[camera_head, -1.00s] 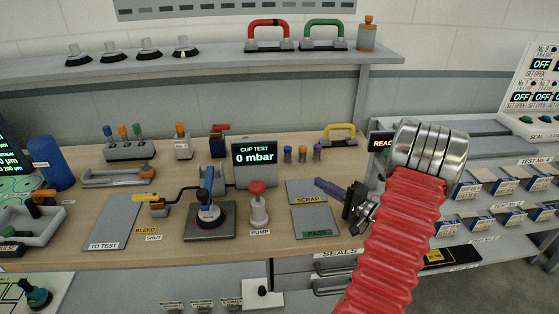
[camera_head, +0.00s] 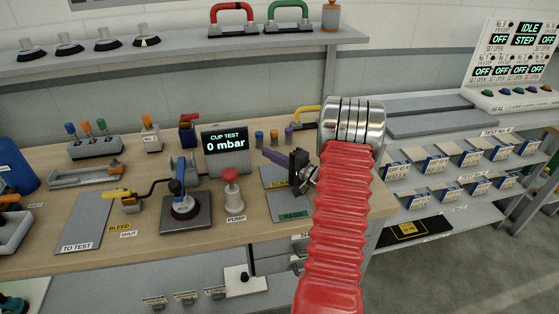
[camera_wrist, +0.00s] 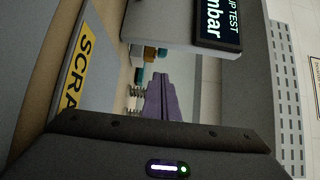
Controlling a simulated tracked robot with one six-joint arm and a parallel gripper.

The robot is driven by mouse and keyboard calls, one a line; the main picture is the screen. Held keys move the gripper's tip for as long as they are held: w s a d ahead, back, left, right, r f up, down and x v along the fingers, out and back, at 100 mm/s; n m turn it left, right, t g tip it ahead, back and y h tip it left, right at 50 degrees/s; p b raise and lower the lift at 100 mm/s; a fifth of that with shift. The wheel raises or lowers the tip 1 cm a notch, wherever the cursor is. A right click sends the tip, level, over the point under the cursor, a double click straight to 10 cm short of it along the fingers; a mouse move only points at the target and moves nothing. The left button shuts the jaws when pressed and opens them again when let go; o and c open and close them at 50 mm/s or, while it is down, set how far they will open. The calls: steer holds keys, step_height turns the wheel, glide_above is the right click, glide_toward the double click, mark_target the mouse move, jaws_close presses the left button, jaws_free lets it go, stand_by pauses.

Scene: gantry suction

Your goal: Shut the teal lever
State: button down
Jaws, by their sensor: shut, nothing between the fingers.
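A dark teal handle (camera_head: 14,304) on a black base shows at the lower left corner of the head view, partly cut off by the frame edge. I cannot tell whether it is open or shut. My gripper (camera_head: 267,154) has purple fingers, shut and empty, above the bench by the SCRAP mat and far to the right of the teal handle. In the wrist view my shut fingers (camera_wrist: 158,80) point up the picture, and the handle is not in that view.
The bench holds a TO TEST mat (camera_head: 82,228), a yellow-handled bleed lever (camera_head: 117,195), a cup test stand (camera_head: 184,206), a red pump button (camera_head: 231,176) and a display (camera_head: 225,142). A block of coloured levers (camera_head: 95,147) stands behind. My red arm sleeve hides the bench's right end.

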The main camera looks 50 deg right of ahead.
steer(key=w, duration=0.8)
steer(key=shift+w+a, duration=0.3)
steer(key=shift+a, duration=0.05)
steer(key=shift+s+d+h, duration=0.1)
steer(key=shift+h, duration=0.2)
